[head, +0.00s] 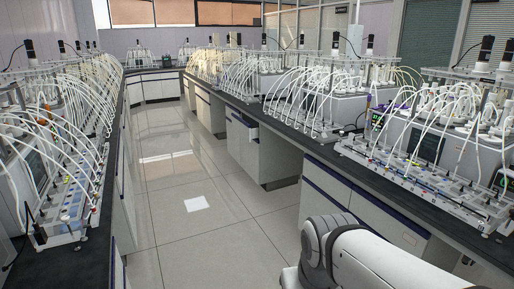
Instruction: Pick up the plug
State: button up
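I cannot make out a plug for certain in the head view; the fittings among the tubes on the benches are too small to tell apart. A biogas reactor unit (420,170) with many white tubes and a row of small coloured parts along its front stands on the right bench. My white arm shows at the bottom right, in front of the right bench's cabinets. My gripper is outside the picture, so its state and anything in it are hidden.
The right bench (335,157) and the left bench (92,262) have dark tops crowded with reactor units and tubes. White cabinets (325,190) line the right bench. More reactors (140,60) stand at the back.

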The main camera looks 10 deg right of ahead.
aim_at(465, 131)
jog(key=z, duration=0.8)
jog(key=i, duration=1.6)
jog(key=z, duration=0.95)
jog(key=i, duration=0.85)
jog(key=z, duration=0.3)
